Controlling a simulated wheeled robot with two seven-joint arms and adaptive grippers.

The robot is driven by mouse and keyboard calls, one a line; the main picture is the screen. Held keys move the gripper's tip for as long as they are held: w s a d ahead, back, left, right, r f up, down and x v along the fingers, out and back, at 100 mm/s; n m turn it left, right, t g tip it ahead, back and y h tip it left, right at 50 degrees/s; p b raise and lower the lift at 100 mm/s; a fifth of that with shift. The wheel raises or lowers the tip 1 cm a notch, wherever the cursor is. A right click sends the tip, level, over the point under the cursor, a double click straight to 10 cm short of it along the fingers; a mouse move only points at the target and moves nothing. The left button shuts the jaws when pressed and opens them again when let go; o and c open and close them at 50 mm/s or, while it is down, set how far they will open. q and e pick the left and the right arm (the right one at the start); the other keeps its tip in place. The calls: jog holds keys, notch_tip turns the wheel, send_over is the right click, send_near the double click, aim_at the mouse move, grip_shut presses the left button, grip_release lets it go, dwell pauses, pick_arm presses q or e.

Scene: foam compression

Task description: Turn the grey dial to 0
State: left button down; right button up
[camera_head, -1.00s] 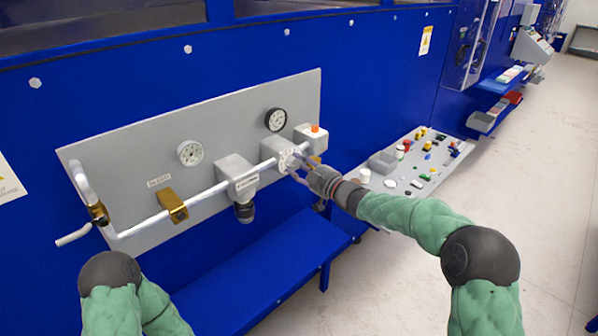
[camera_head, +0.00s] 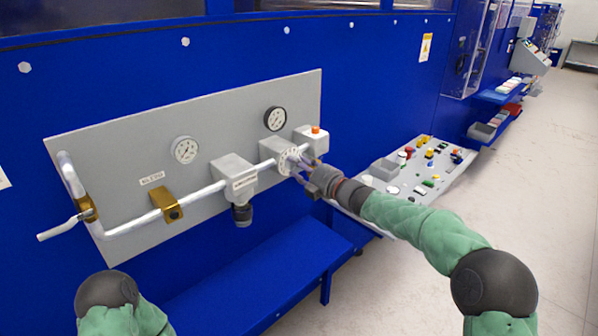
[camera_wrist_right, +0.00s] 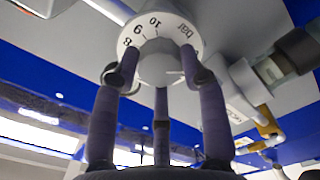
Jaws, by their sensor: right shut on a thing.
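The grey dial (camera_head: 286,161) sits on the silver pipe at the right part of the grey panel. In the right wrist view the grey knob (camera_wrist_right: 160,65) stands in front of a white ring (camera_wrist_right: 172,25) marked 8, 9, 10 and "bar". My right gripper (camera_head: 299,163) reaches it from the right. In the wrist view its fingers (camera_wrist_right: 158,76) close around the knob's sides and one stands below it. The fingers partly cover the ring, and I cannot make out the 0. My left gripper is out of view; only part of my left arm shows at the lower left.
The grey panel (camera_head: 110,160) carries two round gauges (camera_head: 186,150) (camera_head: 275,119), a grey regulator block (camera_head: 234,177), brass clamps (camera_head: 167,204) and a box with an orange button (camera_head: 315,130). A blue ledge (camera_head: 250,275) juts out below. A control desk (camera_head: 390,195) stands right of my forearm.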

jog(key=shift+f+n, duration=0.35)
jog(key=shift+n, duration=0.15)
jog(key=o, duration=1.1)
jog(key=shift+w+d, duration=0.1)
jog(key=shift+d, duration=0.05)
jog(key=shift+o, duration=0.2)
jog(key=shift+r, duration=0.15)
jog(key=shift+r, duration=0.1)
jog(key=v, duration=1.2)
